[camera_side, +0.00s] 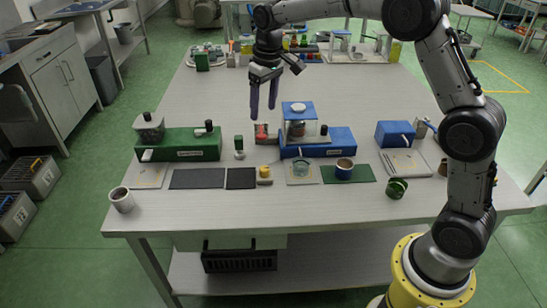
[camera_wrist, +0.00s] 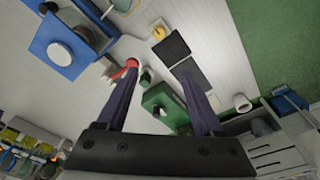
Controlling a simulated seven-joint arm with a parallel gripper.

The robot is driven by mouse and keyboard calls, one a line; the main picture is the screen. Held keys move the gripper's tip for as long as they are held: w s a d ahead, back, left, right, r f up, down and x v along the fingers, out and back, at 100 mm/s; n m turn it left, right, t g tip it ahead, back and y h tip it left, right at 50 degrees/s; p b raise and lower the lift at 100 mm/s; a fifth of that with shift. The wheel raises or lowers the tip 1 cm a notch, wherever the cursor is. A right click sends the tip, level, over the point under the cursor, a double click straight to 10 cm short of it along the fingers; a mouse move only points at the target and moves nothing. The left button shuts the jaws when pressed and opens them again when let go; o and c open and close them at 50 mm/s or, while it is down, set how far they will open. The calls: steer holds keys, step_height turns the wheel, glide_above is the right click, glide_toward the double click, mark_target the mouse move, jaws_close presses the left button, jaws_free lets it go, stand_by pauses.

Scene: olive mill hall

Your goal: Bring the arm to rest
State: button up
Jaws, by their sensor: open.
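My gripper (camera_side: 263,99) hangs above the middle of the long pale table (camera_side: 330,205) in the side view, its dark fingers pointing down. In the wrist view my gripper (camera_wrist: 165,80) shows two fingers spread apart with nothing between them. It is open and empty. Below and around it stand a green device (camera_side: 180,146) on the left, a blue device (camera_side: 315,143) on the right and a small red item (camera_side: 262,133) between them. The fingers appear above these things in the side view; the exact height is hard to tell.
A blue box (camera_side: 395,134) is at the right. Bottles and jars stand along the back. The front strip is mostly clear.

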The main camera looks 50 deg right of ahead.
steer(key=s+a+r+t, duration=0.1)
steer(key=s+r+t, duration=0.1)
steer(key=s+r, duration=0.65)
steer(key=s+a+r+t, duration=0.15)
steer(key=s+r, duration=0.35)
steer(key=s, duration=0.6)
steer(key=s+f, duration=0.9)
steer(key=s, duration=0.5)
steer(key=shift+f+t, duration=0.25)
steer(key=shift+t, duration=0.1)
